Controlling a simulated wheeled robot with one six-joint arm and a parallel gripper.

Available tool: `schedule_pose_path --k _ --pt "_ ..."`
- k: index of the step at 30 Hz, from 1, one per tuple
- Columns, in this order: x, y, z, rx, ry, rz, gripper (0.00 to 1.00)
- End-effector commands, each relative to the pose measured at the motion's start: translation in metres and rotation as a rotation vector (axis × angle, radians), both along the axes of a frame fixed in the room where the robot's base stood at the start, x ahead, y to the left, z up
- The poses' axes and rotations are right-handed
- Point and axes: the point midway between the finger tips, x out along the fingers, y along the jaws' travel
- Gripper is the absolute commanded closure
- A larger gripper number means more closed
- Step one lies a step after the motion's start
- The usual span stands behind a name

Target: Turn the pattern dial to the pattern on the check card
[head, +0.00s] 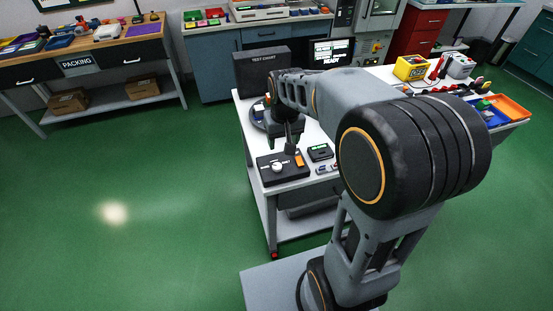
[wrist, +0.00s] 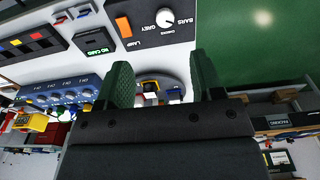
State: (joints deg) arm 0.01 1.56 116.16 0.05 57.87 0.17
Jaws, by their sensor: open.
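The white pattern dial (head: 278,167) sits on a black control box (head: 268,179) at the cart's front left. In the wrist view the dial (wrist: 166,16) is near the top edge, with the words BARS and GREY and a partly legible third label around it. I cannot tell surely which label it points to. My gripper (head: 287,138) is above and behind the box, apart from the dial. Its two dark green fingers (wrist: 164,80) are spread and empty in the wrist view. I cannot make out a check card; a small reader (wrist: 97,51) displays NO CARD.
An orange LAMP switch (wrist: 123,26) is beside the dial. The reader (head: 320,152) stands right of the box. A round plate with small items (head: 258,113) lies behind my gripper.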

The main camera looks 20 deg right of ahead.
Motion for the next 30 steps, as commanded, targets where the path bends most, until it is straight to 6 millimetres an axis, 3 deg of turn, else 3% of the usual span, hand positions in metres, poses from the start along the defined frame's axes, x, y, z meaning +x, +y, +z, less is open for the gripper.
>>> schedule_pose_path --k 3,9,30 --pt "0.022 0.004 -0.008 -0.001 0.044 0.009 0.39" --pt "0.039 0.003 -0.023 -0.001 0.077 0.008 0.39" --pt "0.039 0.001 -0.139 -0.001 0.081 0.003 0.39"
